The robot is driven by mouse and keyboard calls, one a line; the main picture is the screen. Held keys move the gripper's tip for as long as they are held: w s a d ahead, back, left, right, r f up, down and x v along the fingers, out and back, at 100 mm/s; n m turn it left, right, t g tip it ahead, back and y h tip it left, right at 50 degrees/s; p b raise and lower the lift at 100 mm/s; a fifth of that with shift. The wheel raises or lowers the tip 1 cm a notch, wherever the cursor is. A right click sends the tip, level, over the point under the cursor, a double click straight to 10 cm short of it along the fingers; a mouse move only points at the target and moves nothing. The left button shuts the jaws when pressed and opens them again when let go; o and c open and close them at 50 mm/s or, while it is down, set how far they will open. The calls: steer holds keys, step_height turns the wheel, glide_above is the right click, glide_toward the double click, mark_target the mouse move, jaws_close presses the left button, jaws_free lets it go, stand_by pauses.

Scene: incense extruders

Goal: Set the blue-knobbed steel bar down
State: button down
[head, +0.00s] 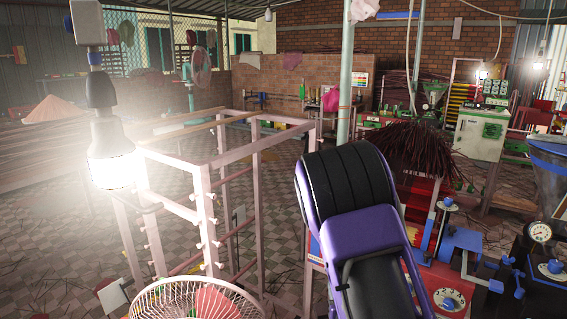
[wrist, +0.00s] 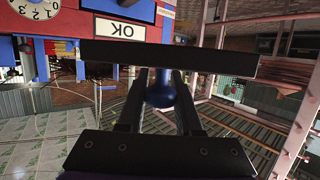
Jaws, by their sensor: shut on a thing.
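My gripper (wrist: 160,80) is in the wrist view, its two dark fingers on either side of a blue knob. This knob belongs to the blue-knobbed steel bar (wrist: 160,95), and my gripper is shut on it. A wide dark piece crosses the view beyond the fingers; I cannot tell whether it is part of the bar or of my gripper. Most of the bar's length is hidden. In the head view my purple and black arm reaches forward at the lower middle and hides the gripper and the bar.
A pale pink frame rack (head: 205,205) with pegs stands left of my arm, a fan (head: 195,300) in front of it. Red and blue machinery with a dial (head: 448,300) is close on the right. A dark bundle of sticks (head: 415,148) and a post (head: 346,70) stand beyond my arm.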

steer(key=shift+r, duration=0.1)
steer(key=f, duration=0.2)
steer(key=s+f, duration=0.1)
steer(key=f, duration=0.1)
steer(key=shift+s+f, duration=0.15)
steer(key=shift+f, duration=0.05)
